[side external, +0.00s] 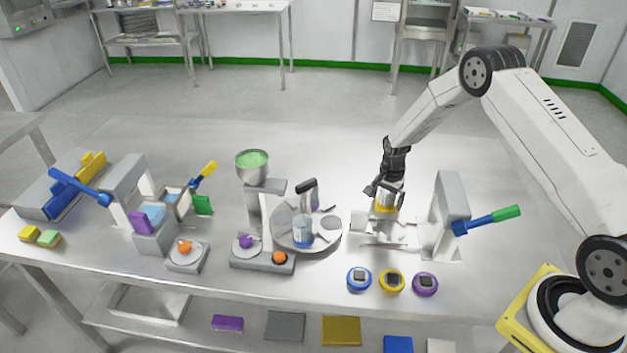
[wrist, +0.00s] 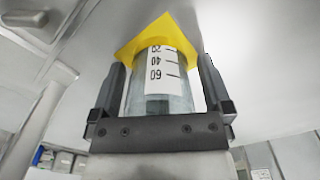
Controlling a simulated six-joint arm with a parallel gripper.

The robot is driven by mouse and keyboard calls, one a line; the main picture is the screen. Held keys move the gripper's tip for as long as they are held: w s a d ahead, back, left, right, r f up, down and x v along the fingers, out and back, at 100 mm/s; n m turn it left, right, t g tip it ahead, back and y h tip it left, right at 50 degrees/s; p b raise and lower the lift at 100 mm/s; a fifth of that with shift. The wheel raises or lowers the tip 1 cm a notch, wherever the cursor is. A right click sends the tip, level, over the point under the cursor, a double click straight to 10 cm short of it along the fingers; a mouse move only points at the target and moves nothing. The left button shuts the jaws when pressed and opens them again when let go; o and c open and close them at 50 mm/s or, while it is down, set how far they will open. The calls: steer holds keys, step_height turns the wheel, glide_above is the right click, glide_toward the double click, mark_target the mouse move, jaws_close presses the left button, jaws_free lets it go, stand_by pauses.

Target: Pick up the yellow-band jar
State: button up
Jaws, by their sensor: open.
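A clear jar with a white scale label (wrist: 162,68) stands between the two fingers of my gripper (wrist: 161,88) in the wrist view. A yellow square piece (wrist: 158,33) is at its far end. In the side view, my gripper (side external: 384,190) points down over the jar, with its yellow part (side external: 385,208) low near a grey fixture on the table. The fingers are open on either side of the jar, with a narrow gap visible at each side. Most of the jar is hidden by the gripper in the side view.
A grey stand with a blue and green lever (side external: 487,220) is close on the right. A round turntable (side external: 330,224) with a blue-marked jar (side external: 302,230) is on the left. Blue (side external: 359,279), yellow (side external: 392,281) and purple (side external: 425,284) round items lie in front.

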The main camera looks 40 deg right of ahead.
stand_by(0.4)
steer(key=c, duration=1.2)
steer(key=shift+c, duration=0.2)
steer(key=shift+r, duration=0.25)
step_height(320, 180, up, 10)
steer(key=shift+f, duration=0.2)
